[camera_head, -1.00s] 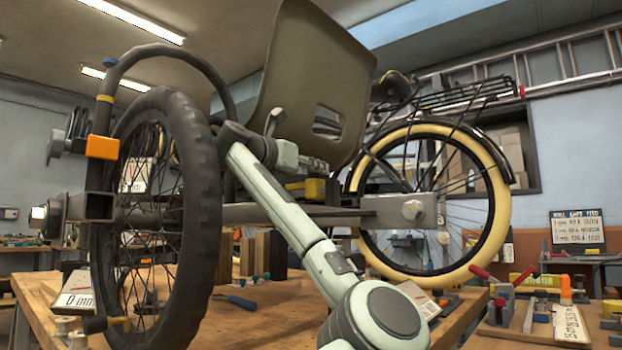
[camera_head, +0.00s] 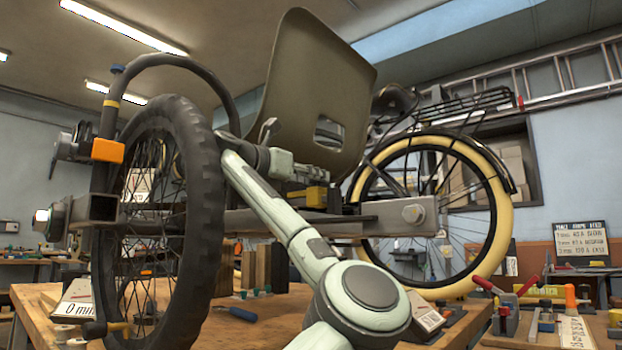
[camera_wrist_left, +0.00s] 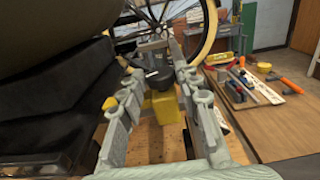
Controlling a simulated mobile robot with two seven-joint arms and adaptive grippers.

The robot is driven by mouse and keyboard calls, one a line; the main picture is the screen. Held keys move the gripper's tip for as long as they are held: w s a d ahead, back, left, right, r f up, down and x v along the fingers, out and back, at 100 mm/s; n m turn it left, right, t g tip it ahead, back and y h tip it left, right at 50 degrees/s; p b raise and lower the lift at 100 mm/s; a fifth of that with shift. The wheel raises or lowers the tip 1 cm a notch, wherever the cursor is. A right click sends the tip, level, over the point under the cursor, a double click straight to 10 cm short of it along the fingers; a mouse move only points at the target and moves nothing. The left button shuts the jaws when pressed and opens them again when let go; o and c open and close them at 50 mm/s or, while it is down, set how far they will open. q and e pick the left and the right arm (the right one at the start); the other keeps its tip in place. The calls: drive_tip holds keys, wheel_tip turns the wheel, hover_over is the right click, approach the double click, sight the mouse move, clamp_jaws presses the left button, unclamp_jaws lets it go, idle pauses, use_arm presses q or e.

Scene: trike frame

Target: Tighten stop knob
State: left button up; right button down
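A dark round knob (camera_wrist_left: 158,78) sits on top of a yellow block (camera_wrist_left: 165,106) in the left wrist view. The yellow block also shows under the seat in the head view (camera_head: 316,196), beside the grey frame beam (camera_head: 385,214). My left gripper (camera_head: 302,172) is just above that block. In the left wrist view, the fingers of my left gripper (camera_wrist_left: 162,76) are spread on either side of the knob, with visible gaps. Whether a fingertip touches it is hard to tell. I cannot tell whether this is the stop knob. My right gripper is in no view.
A black-tyred wheel (camera_head: 190,165) stands at left and a cream-tyred wheel (camera_head: 505,200) at right. The olive seat (camera_head: 305,85) rises above the gripper. Tools lie on a board (camera_wrist_left: 245,88) at right in the wrist view. Bare wooden tabletop (camera_wrist_left: 290,135) lies in front of it.

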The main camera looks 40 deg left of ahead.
use_arm(q)
drive_tip(key=o, duration=0.3)
drive_tip(key=shift+r, duration=0.1)
wheel_tip(320, 180, up, 10)
drive_tip(key=shift+f, duration=0.1)
drive_tip(key=shift+o, duration=0.2)
